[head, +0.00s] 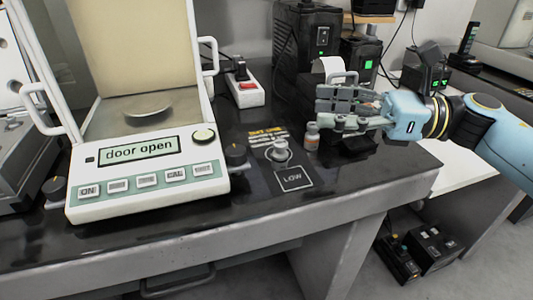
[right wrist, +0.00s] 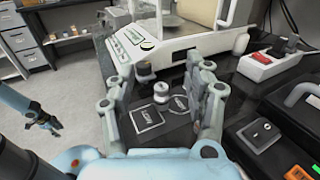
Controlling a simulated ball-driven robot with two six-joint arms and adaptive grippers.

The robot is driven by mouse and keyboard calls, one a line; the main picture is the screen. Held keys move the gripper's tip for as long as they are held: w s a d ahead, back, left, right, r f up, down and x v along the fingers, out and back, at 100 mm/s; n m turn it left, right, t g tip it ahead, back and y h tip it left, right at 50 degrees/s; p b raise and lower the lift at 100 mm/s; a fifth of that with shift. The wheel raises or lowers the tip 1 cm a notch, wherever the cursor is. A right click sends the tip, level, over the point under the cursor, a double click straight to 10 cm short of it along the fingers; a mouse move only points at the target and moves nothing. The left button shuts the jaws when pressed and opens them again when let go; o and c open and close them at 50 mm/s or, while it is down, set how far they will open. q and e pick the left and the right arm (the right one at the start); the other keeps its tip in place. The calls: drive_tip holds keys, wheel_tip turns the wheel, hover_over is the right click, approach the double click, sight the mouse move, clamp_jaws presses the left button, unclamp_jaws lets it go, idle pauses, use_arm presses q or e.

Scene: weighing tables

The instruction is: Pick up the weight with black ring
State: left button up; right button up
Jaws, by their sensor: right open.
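A balance (head: 147,187) reading "door open" stands left of the weights, with a black foot knob (head: 236,155) close to them. A power strip (head: 246,87) and dark devices (head: 305,45) stand behind. The table's front edge (head: 250,218) is near.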

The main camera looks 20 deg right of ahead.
drive_tip(key=b, duration=0.1)
approach(281, 143)
drive_tip(key=shift+w+a+f, duration=0.2)
drive_tip(key=shift+w+a, duration=0.1)
drive_tip(key=shift+a, duration=0.3)
drive_tip(key=shift+w+a+f, duration=0.15)
drive_tip(key=shift+w+a, duration=0.15)
drive_tip(key=shift+a, duration=0.3)
drive_tip(key=shift+r+x, duration=0.25)
drive_tip(key=shift+x, duration=0.8)
drive_tip(key=shift+w+a, duration=0.1)
drive_tip(key=shift+a, duration=0.15)
drive_tip(key=x, duration=0.4)
drive_tip(key=shift+w+a+p, duration=0.15)
drive_tip(key=shift+a+p, duration=0.2)
drive_tip(key=shift+p, duration=0.05)
use_arm(q)
drive_tip(key=shift+s+d+f, duration=0.2)
drive_tip(key=shift+d, duration=0.5)
use_arm(e)
clamp_jaws()
